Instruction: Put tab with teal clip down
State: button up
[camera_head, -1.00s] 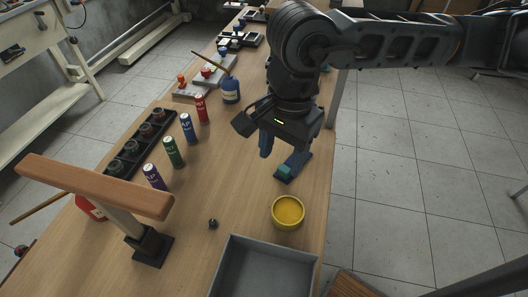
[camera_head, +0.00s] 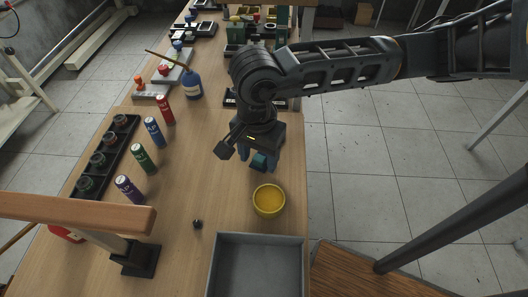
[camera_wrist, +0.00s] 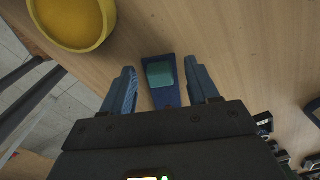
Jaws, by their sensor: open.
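The tab (camera_wrist: 164,97) is a narrow dark-blue strip with a teal clip (camera_wrist: 159,74) near its far end. In the wrist view it lies between my gripper's two blue fingers, with a gap on each side. My gripper (camera_wrist: 160,68) is open around it and not pressing on it. In the head view my gripper (camera_head: 257,158) is low over the wooden table, and the teal clip (camera_head: 259,163) shows at the fingers. The tab's near end is hidden behind the gripper body. It looks to be on the table, but its underside is hidden.
A yellow bowl (camera_head: 269,201) stands close in front of my gripper. A grey tray (camera_head: 213,262) is at the near edge. Bare table lies between cans and gripper.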

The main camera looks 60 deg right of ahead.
grip_shut()
dwell(0.6)
jog(key=shift+r, duration=0.1)
